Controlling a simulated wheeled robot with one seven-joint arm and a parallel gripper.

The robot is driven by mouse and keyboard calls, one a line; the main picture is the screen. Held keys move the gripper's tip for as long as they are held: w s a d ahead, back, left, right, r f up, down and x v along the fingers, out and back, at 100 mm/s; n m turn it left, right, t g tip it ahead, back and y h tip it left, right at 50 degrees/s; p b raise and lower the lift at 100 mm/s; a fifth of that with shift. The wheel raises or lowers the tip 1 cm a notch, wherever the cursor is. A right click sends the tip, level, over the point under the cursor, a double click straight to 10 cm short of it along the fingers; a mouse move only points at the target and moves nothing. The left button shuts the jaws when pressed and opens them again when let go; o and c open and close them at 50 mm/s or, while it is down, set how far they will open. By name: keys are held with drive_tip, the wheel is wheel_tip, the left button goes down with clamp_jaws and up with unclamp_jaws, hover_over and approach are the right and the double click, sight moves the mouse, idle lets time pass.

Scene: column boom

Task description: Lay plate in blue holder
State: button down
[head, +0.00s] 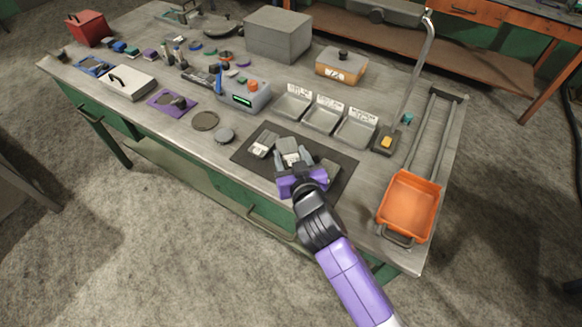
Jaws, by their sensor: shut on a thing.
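My gripper (288,155) is over the dark mat at the front of the bench, shut on a small light-grey piece. The piece is mostly hidden by the fingers, and I cannot tell whether it is the plate or whether it touches the mat. A flat blue holder (82,64) lies at the far left of the bench, well away from my gripper, with a dark grey round shape on it. A similar purple holder (159,103) lies nearer, also with a dark round piece on it.
The dark mat (343,178) has a light-grey block (264,145) left of my gripper. Two round discs, one brown (205,121), one grey (224,135), lie further left. Behind are labelled trays (323,116) and a control box (244,98). An orange bin (408,205) stands right.

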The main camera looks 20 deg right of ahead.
drive_tip(key=shift+w+f, duration=0.1)
drive_tip(key=shift+f, duration=2.4)
drive_tip(key=shift+f+b, duration=0.15)
drive_tip(key=shift+b, duration=0.3)
drive_tip(key=c, duration=0.6)
unclamp_jaws()
drive_tip(key=shift+f, duration=0.1)
drive_tip(key=shift+r+p, duration=0.3)
drive_tip(key=b+v, duration=0.2)
drive_tip(key=v, duration=1)
drive_tip(key=shift+f, duration=0.1)
